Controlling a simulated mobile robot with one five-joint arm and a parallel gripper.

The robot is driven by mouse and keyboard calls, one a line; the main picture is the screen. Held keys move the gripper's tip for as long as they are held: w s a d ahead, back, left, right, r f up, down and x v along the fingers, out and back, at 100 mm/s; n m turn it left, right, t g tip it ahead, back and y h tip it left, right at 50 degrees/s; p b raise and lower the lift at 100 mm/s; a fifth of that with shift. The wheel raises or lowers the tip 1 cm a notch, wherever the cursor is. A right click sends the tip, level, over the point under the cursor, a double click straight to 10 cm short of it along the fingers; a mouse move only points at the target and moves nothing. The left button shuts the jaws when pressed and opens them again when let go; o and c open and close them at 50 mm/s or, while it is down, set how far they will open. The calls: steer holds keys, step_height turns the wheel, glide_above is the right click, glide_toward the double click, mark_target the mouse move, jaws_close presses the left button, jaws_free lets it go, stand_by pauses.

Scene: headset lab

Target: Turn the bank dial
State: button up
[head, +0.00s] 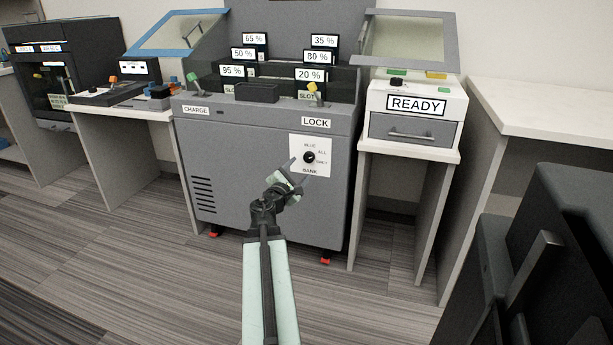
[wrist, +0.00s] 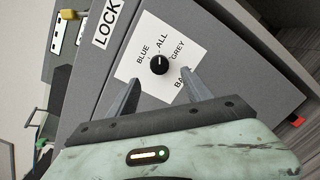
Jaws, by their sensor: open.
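The bank dial (head: 309,157) is a small black round knob on a white plate (head: 322,143) on the front of the grey charging cabinet (head: 240,165). The plate reads BLUE, ALL, GREY and BANK. In the wrist view the dial (wrist: 160,64) lies ahead of my fingertips, with a white mark near its top, toward ALL. My gripper (head: 297,167) is open and empty in front of the plate. In the wrist view my gripper (wrist: 162,80) has its fingers spread to either side below the dial, apart from it.
A LOCK label (head: 316,123) sits above the plate, with a yellow-topped lever (head: 312,88) higher up. A white READY unit (head: 416,105) stands on a stand to the right. A dark chair-like object (head: 560,250) fills the lower right. Floor before the cabinet is clear.

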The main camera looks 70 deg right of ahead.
mark_target(308, 158)
steer(key=d, duration=0.7)
steer(key=shift+d+r, duration=0.1)
steer(key=shift+d, duration=0.3)
jaws_close()
steer(key=shift+d, duration=0.15)
steer(key=shift+a, duration=0.2)
